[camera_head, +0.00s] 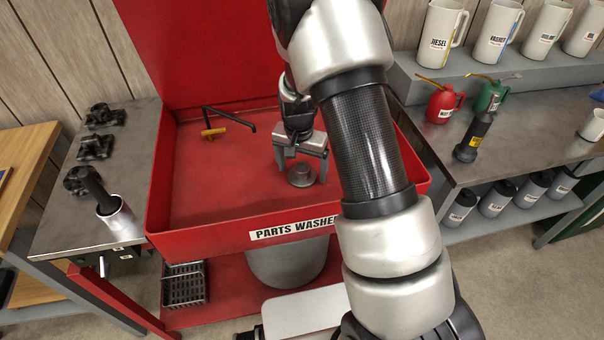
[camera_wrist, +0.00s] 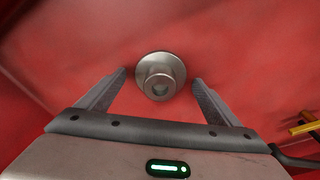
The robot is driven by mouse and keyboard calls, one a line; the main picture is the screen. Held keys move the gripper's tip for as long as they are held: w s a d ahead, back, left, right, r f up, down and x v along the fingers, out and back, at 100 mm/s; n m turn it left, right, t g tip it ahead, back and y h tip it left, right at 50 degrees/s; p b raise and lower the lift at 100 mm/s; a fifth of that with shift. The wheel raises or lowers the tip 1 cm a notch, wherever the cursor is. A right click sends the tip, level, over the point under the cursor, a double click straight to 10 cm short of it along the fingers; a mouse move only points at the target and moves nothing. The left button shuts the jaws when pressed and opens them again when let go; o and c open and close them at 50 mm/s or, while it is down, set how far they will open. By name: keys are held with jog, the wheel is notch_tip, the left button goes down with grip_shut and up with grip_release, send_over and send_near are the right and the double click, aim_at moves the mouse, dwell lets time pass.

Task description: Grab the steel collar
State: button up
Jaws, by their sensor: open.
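The steel collar (camera_head: 301,175) is a small grey flanged ring with a raised hub. It lies on the red floor of the parts washer (camera_head: 215,227), right of the middle. My gripper (camera_head: 306,166) is over it, pointing down, with its fingers apart. In the wrist view the collar (camera_wrist: 160,76) shows hub up, between and slightly beyond the fingertips of my gripper (camera_wrist: 159,76). There is a gap on both sides, and nothing is held. How far the fingertips stand above the washer floor is hard to tell.
A black spout with a yellow handle (camera_head: 214,132) is at the washer's back left. The red washer walls surround the basin. A steel bench (camera_head: 75,215) with dark parts stands left; a bench with oil cans (camera_head: 444,103) and a black flashlight (camera_head: 474,138) stands right.

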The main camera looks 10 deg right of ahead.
jog(key=shift+r, duration=0.15)
jog(key=c, duration=1.5)
